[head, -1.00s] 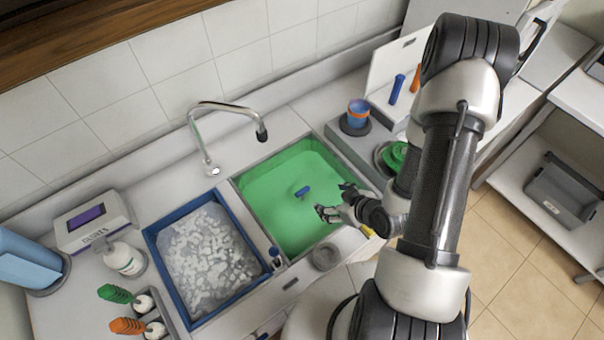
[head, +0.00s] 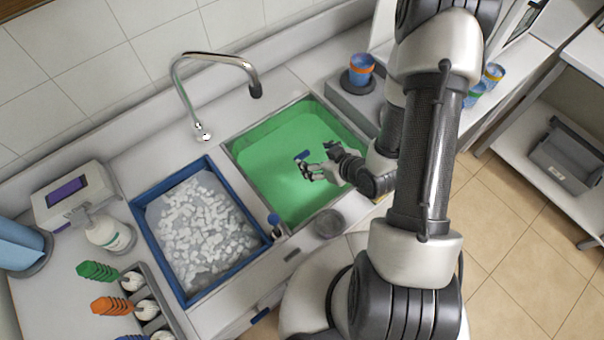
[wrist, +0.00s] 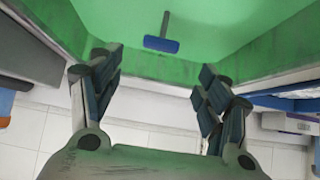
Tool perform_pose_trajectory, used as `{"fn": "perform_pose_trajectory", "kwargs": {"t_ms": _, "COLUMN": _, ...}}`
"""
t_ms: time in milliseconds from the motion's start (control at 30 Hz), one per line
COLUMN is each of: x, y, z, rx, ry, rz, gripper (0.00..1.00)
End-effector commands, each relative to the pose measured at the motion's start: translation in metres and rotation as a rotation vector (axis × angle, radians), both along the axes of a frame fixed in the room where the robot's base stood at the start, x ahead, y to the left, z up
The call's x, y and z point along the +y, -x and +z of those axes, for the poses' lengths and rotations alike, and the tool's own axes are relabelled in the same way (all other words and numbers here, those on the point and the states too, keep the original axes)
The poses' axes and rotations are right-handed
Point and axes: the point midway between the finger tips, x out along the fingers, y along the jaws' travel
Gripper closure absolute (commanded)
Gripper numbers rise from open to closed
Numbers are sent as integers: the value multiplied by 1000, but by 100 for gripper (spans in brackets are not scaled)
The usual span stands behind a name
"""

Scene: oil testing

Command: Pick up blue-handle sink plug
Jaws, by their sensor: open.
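The blue-handle sink plug (head: 302,155) stands in the green sink basin (head: 262,160). In the wrist view its blue handle (wrist: 161,44) shows as a short bar on a thin stem, beyond my fingertips and roughly centred between them. My gripper (head: 308,170) is over the basin, close to the plug in the head view. In the wrist view my gripper (wrist: 158,82) has its two fingers wide apart with nothing between them. The lower end of the plug is hard to make out against the green.
A blue-rimmed tray (head: 150,243) full of white pieces lies left of the basin. The faucet (head: 215,58) arches behind the sink. A small blue-topped item (head: 274,222) stands between tray and basin.

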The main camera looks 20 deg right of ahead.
Motion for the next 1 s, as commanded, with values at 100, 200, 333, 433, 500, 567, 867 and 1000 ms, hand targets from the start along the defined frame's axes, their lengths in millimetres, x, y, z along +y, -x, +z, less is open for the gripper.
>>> {"fn": "perform_pose_trajectory", "kwargs": {"t_ms": 100, "x": 2, "y": -7, "z": -11, "rx": -4, "ry": 2, "rz": 3, "gripper": 30}}
{"fn": "perform_pose_trajectory", "kwargs": {"t_ms": 200, "x": 4, "y": -12, "z": -16, "rx": -3, "ry": 3, "rz": 2, "gripper": 30}}
{"fn": "perform_pose_trajectory", "kwargs": {"t_ms": 333, "x": 7, "y": -17, "z": -22, "rx": -3, "ry": 3, "rz": 2, "gripper": 30}}
{"fn": "perform_pose_trajectory", "kwargs": {"t_ms": 433, "x": 9, "y": -23, "z": -29, "rx": -3, "ry": 1, "rz": 2, "gripper": 30}}
{"fn": "perform_pose_trajectory", "kwargs": {"t_ms": 500, "x": 11, "y": -27, "z": -32, "rx": -2, "ry": 2, "rz": 2, "gripper": 30}}
{"fn": "perform_pose_trajectory", "kwargs": {"t_ms": 567, "x": 12, "y": -29, "z": -34, "rx": -1, "ry": 2, "rz": 2, "gripper": 30}}
{"fn": "perform_pose_trajectory", "kwargs": {"t_ms": 867, "x": 17, "y": -39, "z": -44, "rx": 1, "ry": 0, "rz": 2, "gripper": 30}}
{"fn": "perform_pose_trajectory", "kwargs": {"t_ms": 1000, "x": 22, "y": -51, "z": -64, "rx": 2, "ry": 1, "rz": 3, "gripper": 30}}
